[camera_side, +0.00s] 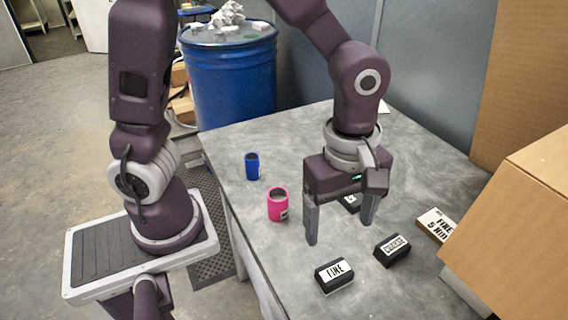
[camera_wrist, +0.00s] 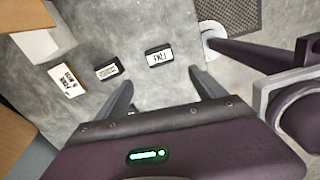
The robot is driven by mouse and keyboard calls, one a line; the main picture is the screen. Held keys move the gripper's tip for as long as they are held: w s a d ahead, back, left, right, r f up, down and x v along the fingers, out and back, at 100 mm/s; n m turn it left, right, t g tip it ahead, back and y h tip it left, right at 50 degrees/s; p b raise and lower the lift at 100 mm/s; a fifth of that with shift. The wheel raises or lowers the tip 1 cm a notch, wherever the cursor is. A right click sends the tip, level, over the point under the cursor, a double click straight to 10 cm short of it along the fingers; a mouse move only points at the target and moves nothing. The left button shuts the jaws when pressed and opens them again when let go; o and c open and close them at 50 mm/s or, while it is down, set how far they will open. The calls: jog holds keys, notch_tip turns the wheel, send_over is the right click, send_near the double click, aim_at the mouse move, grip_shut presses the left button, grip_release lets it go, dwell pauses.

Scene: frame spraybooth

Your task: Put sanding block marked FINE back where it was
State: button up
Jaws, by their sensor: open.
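The sanding block marked FINE (camera_side: 335,274) is black with a white label and lies on the grey table near its front edge. It also shows in the wrist view (camera_wrist: 158,57), just beyond the fingertips. My gripper (camera_side: 339,232) is open and empty, fingers pointing down, above and behind the FINE block and apart from it. In the wrist view my gripper (camera_wrist: 161,80) has a finger on each side of bare table. A black block marked COARSE (camera_side: 392,250) lies right of the FINE block; the wrist view shows it too (camera_wrist: 107,70).
A dark labelled object (camera_side: 350,203) is partly hidden behind my gripper. A pink cup (camera_side: 278,206) and a blue cup (camera_side: 252,167) stand to the left. A lettered card-like piece (camera_side: 436,224) lies right, near a cardboard box (camera_side: 515,220). The table between is clear.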

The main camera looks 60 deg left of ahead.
jog(key=s+a+r+m+t, duration=0.5)
jog(key=s+a+r+m, duration=0.5)
jog(key=m, duration=0.6)
jog(key=shift+s+a+r+m, duration=0.15)
jog(key=shift+a+r+m, duration=0.25)
jog(key=shift+a+r, duration=0.55)
jog(key=shift+f, duration=0.1)
